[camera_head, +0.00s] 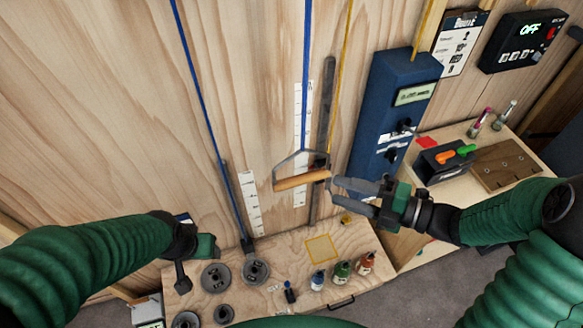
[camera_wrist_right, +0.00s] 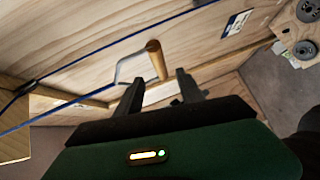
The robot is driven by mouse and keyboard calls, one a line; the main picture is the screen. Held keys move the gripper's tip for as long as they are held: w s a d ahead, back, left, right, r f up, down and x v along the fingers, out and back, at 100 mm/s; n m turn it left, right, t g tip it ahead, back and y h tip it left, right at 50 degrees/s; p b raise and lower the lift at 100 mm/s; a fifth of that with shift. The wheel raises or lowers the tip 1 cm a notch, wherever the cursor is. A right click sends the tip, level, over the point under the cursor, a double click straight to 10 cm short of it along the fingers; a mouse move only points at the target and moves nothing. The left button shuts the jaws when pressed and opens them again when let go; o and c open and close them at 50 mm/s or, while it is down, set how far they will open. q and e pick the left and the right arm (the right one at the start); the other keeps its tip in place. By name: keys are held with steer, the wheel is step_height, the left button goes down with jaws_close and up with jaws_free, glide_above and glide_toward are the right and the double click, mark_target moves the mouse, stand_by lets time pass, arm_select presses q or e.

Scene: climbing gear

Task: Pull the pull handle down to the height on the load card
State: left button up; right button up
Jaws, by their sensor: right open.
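The pull handle (camera_head: 302,180), a wooden bar in a grey metal frame, hangs from a blue rope in front of a white scale strip (camera_head: 299,110). My right gripper (camera_head: 339,190) is open just right of the bar's right end. In the right wrist view the bar (camera_wrist_right: 155,58) shows just beyond and between the open fingertips (camera_wrist_right: 159,80); I cannot tell whether they touch. My left gripper (camera_head: 190,258) is low at the left, away from the handle; its fingers are unclear. A printed card (camera_head: 459,42) hangs at the upper right; its small text is unreadable, so I cannot confirm it as the load card.
A blue wall box (camera_head: 392,95) stands right of the ropes. A control panel (camera_head: 523,40) reads OFF. The wooden bench (camera_head: 290,262) below holds weight discs (camera_head: 255,270) and several bottles (camera_head: 342,270). A second scale strip (camera_head: 250,203) is left of the handle.

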mark_target(294, 177)
steer(key=p+x, duration=0.2)
steer(key=x, duration=0.4)
steer(key=p+x, duration=0.2)
steer(key=x, duration=0.4)
steer(key=shift+w+a+r, duration=0.1)
steer(key=shift+a+r, duration=0.1)
steer(key=shift+w+a+f, duration=0.2)
steer(key=shift+w+a, duration=0.1)
steer(key=shift+a, duration=0.1)
jaws_close()
steer(key=shift+s+f, duration=0.1)
steer(key=shift+f, duration=0.05)
